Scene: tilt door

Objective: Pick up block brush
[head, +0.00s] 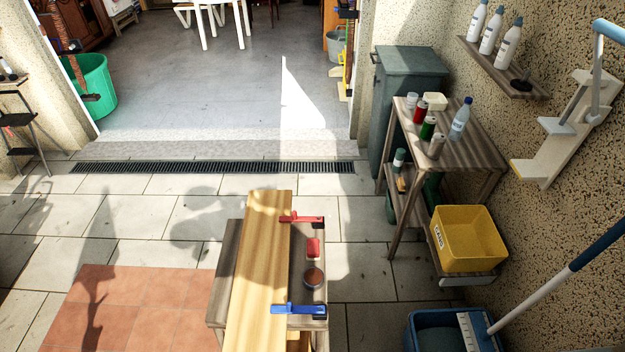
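Neither of my grippers is in the head view. I cannot tell for sure which thing is the block brush. A small tan and dark block (402,184), possibly the brush, lies on the lower shelf of the wooden rack (470,150) at the right, near a green and white bottle (399,160). A small red object (313,248) lies on the workbench (226,274) beside a round brown-topped tin (313,277); its kind is too small to tell.
A long plank (258,260) lies on the workbench with a red clamp (301,218) and a blue clamp (298,309). A yellow crate (468,240), a blue mop bucket (425,322) and a grey-green bin (408,75) stand at the right. Tiled floor left of the bench is open.

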